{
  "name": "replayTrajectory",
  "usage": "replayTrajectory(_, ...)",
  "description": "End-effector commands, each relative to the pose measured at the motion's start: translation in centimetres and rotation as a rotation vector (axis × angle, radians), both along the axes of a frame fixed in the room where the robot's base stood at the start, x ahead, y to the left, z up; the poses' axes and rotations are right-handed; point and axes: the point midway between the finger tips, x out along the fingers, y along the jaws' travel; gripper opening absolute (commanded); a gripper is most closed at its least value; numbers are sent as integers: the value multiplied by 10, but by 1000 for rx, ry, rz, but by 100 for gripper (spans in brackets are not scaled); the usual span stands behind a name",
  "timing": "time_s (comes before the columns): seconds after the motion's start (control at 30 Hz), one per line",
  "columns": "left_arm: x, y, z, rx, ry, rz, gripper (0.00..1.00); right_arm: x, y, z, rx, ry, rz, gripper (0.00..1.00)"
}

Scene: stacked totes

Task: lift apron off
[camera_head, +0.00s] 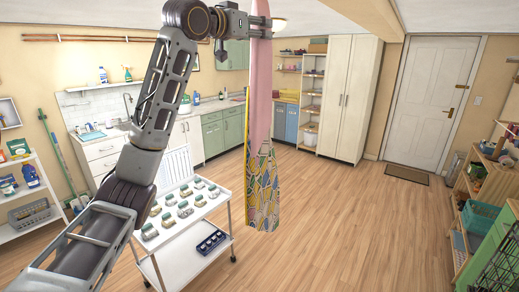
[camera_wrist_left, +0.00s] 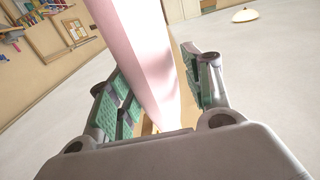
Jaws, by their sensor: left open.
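A tall, narrow pink cloth (camera_head: 260,90), which looks like the apron, hangs upright in the middle of the head view. Its lower part has a patchwork pattern of yellow, blue and pink shapes, and a yellow strip shows along its left edge. My left gripper (camera_head: 268,24) is at its upper part, near the top of the picture. In the left wrist view the pink cloth (camera_wrist_left: 150,60) passes between the fingers of the open left gripper (camera_wrist_left: 160,85). What holds the cloth up is out of view. My right gripper is not in view.
A white trolley (camera_head: 190,232) with several small items on top stands left of the cloth. A counter with a sink (camera_head: 105,135) lies behind it. A tall cream cupboard (camera_head: 345,100) and a white door (camera_head: 430,100) are at the back. The wooden floor at centre right is clear.

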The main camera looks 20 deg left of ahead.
Motion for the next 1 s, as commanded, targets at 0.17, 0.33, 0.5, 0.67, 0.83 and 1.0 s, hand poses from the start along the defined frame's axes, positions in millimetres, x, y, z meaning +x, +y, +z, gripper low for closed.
replayTrajectory(0.17,13,-5,2,-1,0,0,50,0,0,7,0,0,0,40)
replayTrajectory(0.33,16,-6,1,0,-1,0,50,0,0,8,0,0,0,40)
replayTrajectory(0.5,16,-6,0,0,0,0,50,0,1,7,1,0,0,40)
replayTrajectory(0.67,16,-6,0,0,0,0,50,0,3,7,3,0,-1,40)
replayTrajectory(0.83,16,-6,0,0,0,0,38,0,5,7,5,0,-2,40)
replayTrajectory(1.0,16,-6,0,0,0,0,17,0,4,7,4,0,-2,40)
